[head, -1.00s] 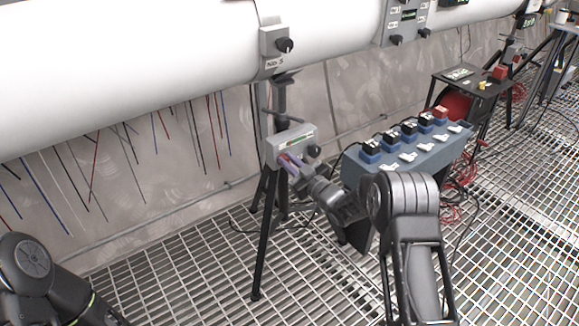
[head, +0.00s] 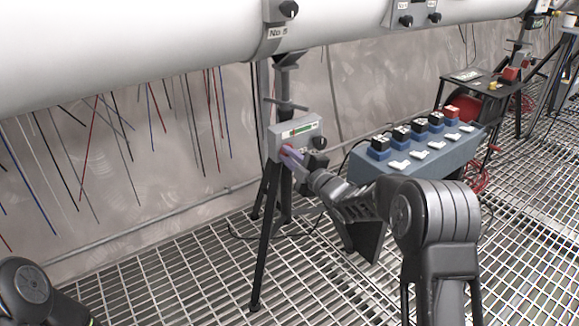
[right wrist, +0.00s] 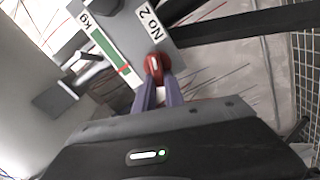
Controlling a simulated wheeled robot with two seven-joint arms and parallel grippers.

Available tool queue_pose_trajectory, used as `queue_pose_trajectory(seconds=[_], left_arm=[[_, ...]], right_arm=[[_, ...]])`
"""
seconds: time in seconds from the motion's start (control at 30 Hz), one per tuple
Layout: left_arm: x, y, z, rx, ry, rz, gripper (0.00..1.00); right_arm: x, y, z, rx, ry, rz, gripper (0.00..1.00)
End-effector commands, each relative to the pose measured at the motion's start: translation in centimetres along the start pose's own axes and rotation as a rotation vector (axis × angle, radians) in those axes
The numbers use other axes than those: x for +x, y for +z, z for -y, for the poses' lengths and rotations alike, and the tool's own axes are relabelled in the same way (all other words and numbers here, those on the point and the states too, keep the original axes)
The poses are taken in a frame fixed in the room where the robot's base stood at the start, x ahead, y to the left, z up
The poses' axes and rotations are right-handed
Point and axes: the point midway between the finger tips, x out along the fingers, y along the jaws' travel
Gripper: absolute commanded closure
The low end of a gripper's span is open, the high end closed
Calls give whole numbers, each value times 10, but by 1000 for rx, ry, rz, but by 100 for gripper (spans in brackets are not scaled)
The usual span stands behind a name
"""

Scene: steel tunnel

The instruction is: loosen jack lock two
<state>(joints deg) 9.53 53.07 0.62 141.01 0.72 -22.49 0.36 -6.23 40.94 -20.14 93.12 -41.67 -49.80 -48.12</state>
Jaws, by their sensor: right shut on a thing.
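The jack's grey box (head: 296,136) sits on a black tripod stand under the white pipe, with a green-marked gauge strip and a dark knob on its front. In the right wrist view the box (right wrist: 133,38) carries the label "No 2" and a "kg" scale. A red lock knob (right wrist: 157,66) with a white mark is on its face. My right gripper (head: 289,155) reaches the lower left of the box. Its purple-grey fingers are shut on the red knob, and they partly cover it. My left arm shows only at the lower left, its gripper out of view.
A blue console (head: 425,155) with several black-and-white switches stands right of the tripod, close to my right arm. Coloured rods hang along the wall at left. Grating floor (head: 180,270) is open at front left.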

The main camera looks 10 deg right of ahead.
Motion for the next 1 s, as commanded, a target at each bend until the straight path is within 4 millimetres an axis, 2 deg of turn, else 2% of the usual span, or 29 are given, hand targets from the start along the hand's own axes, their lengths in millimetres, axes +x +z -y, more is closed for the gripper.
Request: queue_pose_trajectory(seconds=[0.03,0.3,0.6,1.0], left_arm=[[12,0,5,-1,1,-1,64],[29,-3,11,-2,7,-3,64],[34,-4,13,-3,9,-2,64],[35,-4,13,-4,9,-2,64]], right_arm=[[0,2,8,-44,0,-1,100],[0,2,9,-274,-2,0,100],[0,2,10,-425,-4,-1,100],[0,2,10,-459,-4,0,100]])
